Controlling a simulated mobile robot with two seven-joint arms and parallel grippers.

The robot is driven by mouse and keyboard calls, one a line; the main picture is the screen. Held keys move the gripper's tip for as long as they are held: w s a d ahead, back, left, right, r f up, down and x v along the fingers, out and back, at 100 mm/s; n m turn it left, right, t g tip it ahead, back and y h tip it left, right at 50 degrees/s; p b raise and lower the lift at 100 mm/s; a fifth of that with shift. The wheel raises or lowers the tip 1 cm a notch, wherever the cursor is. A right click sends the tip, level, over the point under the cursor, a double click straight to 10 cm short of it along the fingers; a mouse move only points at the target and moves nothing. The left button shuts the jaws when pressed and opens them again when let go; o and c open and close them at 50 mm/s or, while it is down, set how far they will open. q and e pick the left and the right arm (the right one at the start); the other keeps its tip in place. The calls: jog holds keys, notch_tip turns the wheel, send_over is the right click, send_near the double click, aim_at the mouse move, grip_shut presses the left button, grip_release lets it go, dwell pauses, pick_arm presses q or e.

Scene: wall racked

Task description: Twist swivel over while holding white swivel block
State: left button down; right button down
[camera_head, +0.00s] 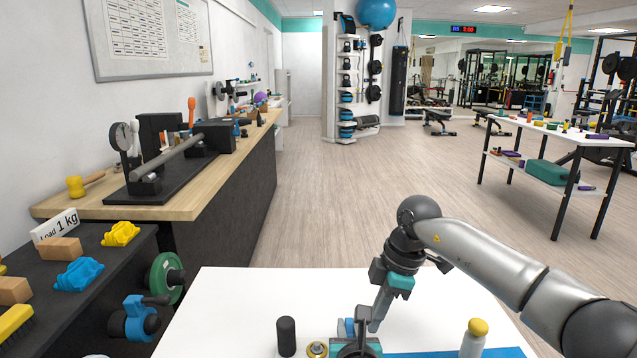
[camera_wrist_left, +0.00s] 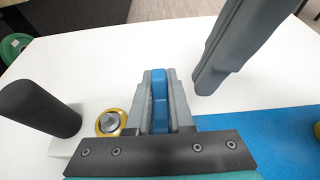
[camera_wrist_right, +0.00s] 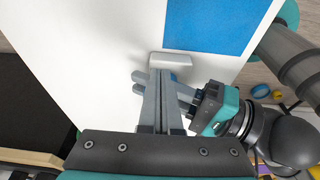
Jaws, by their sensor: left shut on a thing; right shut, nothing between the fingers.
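My left gripper (camera_head: 350,340) is low at the front of the white table. In the left wrist view its fingers (camera_wrist_left: 157,85) are shut on an upright blue piece (camera_wrist_left: 158,100). A white block (camera_wrist_left: 64,138) lies beside it, with a yellow ring and metal knob (camera_wrist_left: 110,123) and a black cylinder (camera_wrist_left: 38,108) at its left. My right gripper (camera_head: 376,322) points down beside the blue piece. It is shut and empty. In the right wrist view a pale block end (camera_wrist_right: 172,60) shows at its fingertips; contact is unclear. Whether the blue piece joins the white block is hidden.
A blue mat (camera_wrist_right: 210,25) lies on the white table (camera_head: 240,300). A white bottle with a yellow cap (camera_head: 474,340) stands at the right. A dark bench (camera_head: 45,330) with blocks and cloths is at the left. The table's far left part is clear.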

jog(key=shift+d, duration=0.1)
dwell(0.3)
jog(key=shift+w+d, duration=0.15)
jog(key=shift+d, duration=0.1)
jog(key=a+v, duration=0.1)
jog(key=v, duration=0.5)
jog(key=shift+a, duration=0.25)
jog(key=shift+r, duration=0.15)
jog(key=shift+s+d+f, duration=0.1)
jog(key=shift+s+f, duration=0.65)
jog(key=shift+f, duration=0.25)
jog(key=shift+s+d+f, duration=0.1)
jog(key=shift+s+f, duration=0.6)
jog(key=shift+f, duration=0.35)
jog(key=shift+s+f, duration=0.75)
jog(key=shift+f, duration=0.25)
jog(key=shift+w+a, duration=0.25)
jog(key=shift+a, duration=0.3)
